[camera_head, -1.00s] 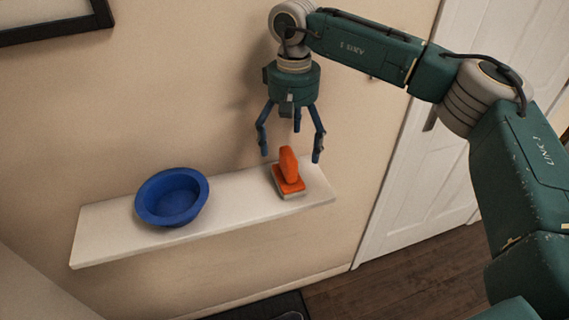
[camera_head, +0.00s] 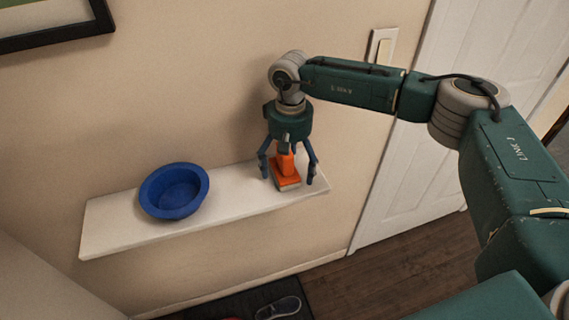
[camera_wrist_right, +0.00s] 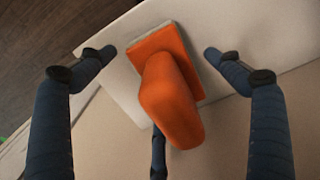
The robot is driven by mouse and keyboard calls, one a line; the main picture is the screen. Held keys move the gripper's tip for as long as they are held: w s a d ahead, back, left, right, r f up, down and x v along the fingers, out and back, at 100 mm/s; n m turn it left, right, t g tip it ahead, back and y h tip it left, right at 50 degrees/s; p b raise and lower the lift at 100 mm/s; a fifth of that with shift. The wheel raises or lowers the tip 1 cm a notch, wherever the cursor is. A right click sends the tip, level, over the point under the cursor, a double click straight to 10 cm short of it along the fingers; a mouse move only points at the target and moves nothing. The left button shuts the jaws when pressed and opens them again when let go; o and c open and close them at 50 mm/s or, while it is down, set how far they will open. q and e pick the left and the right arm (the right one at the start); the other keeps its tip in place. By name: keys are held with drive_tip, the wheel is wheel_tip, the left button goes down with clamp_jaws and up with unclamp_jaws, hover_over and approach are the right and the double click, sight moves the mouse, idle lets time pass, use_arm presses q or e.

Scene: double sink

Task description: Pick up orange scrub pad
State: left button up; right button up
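The orange scrub pad (camera_head: 285,172) lies on the right part of a white wall shelf (camera_head: 225,205). It has an upright orange handle and a pale underside. My right gripper (camera_head: 288,176) is lowered over it, with its blue fingers spread around the pad. In the right wrist view the scrub pad (camera_wrist_right: 170,95) sits between the open fingers of my right gripper (camera_wrist_right: 158,65), with clear gaps on both sides. A third finger is partly hidden behind the handle. My left gripper is not in view.
A blue bowl (camera_head: 173,191) stands on the left part of the shelf. A white door (camera_head: 425,150) is to the right. A dark mat (camera_head: 245,303) with a shoe (camera_head: 279,308) lies on the floor below. The shelf between bowl and pad is clear.

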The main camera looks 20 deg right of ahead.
drive_tip(key=c, duration=1.4)
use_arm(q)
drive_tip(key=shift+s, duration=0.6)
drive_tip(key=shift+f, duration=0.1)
use_arm(e)
drive_tip(key=shift+r, duration=0.15)
drive_tip(key=shift+r, duration=0.2)
wheel_tip(320, 180, up, 18)
drive_tip(key=b, duration=0.4)
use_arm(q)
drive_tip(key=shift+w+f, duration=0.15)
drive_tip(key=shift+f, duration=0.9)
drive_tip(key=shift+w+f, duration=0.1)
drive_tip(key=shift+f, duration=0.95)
use_arm(e)
drive_tip(key=shift+r, duration=0.7)
